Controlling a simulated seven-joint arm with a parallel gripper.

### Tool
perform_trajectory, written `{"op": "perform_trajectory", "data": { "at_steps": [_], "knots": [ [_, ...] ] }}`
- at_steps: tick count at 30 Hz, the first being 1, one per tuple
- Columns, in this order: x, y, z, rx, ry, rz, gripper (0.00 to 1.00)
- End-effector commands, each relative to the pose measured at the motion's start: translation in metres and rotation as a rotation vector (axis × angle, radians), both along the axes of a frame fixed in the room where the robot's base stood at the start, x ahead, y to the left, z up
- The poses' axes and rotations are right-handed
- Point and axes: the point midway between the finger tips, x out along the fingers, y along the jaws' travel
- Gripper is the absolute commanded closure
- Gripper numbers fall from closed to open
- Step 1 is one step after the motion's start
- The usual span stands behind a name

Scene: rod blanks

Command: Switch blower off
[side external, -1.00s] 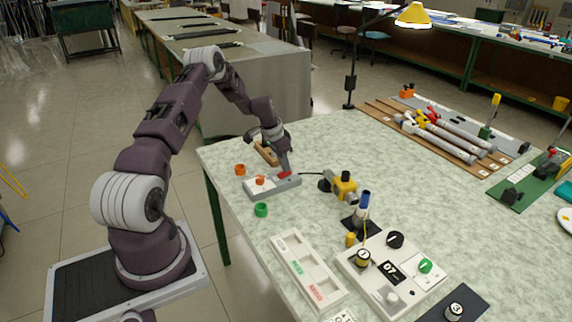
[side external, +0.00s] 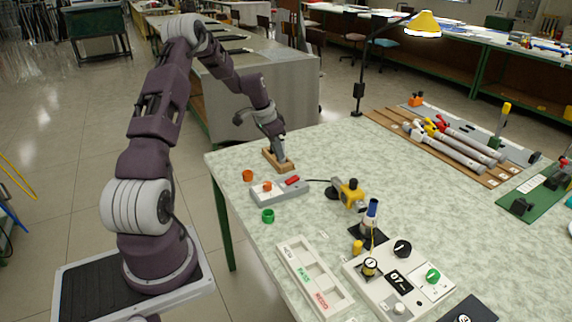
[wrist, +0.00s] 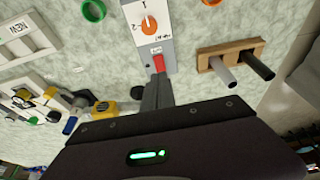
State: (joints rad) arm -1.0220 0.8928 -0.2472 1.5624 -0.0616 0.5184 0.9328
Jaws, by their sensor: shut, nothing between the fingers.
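The blower's control box (side external: 278,194) is a grey and white case with an orange knob (side external: 267,186) and a red switch (side external: 292,180) at its right end. In the wrist view the orange knob (wrist: 149,25) and the red switch (wrist: 158,63) show on the box face. A cable runs from the box toward a yellow and black tool (side external: 349,192), probably the blower. My gripper (side external: 284,161) is shut and empty, above and behind the box, in front of the wooden block. In the wrist view its fingertips (wrist: 157,84) appear just short of the switch. Whether the switch is on cannot be told.
A wooden block (side external: 270,156) with two pegs stands behind the box. An orange ring (side external: 247,175) and a green ring (side external: 268,215) lie near the box. A sorting tray (side external: 313,282) and a dial panel (side external: 389,279) stand at the front.

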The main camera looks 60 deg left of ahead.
Motion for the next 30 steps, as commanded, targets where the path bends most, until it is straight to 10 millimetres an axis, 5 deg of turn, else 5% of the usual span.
{"op": "perform_trajectory", "data": {
  "at_steps": [6, 20, 23, 26, 30],
  "knots": [
    [-0.016, 0.000, 0.028, 0.002, -0.001, 0.000, 1.00],
    [-0.016, -0.008, 0.041, 0.007, 0.003, -0.008, 1.00],
    [-0.007, -0.051, 0.082, 0.041, 0.012, -0.035, 1.00],
    [-0.013, -0.128, 0.143, 0.086, 0.015, -0.058, 1.00],
    [-0.063, -0.239, 0.211, 0.130, -0.027, -0.053, 1.00]
  ]
}}
